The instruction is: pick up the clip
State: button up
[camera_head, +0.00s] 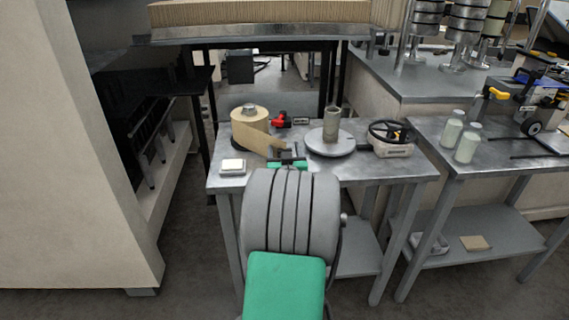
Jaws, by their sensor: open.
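A small red and black clip (281,119) lies near the back edge of the metal table (350,165), just right of a kraft paper roll (247,121). My gripper (288,149) is over the table in front of the clip, apart from it and nearer the camera. It is open, and I see nothing held in it. My own grey and green arm hides the front middle of the table and part of the gripper. A tongue of paper from the roll reaches toward the gripper's left side.
A round grey plate (330,146) with an upright core (332,123) stands right of my gripper. A device with a black handwheel (391,133) is farther right. A small white block (233,167) sits at front left. Two bottles (460,137) stand on the right table.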

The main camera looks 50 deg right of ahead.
grip_shut()
dwell(0.7)
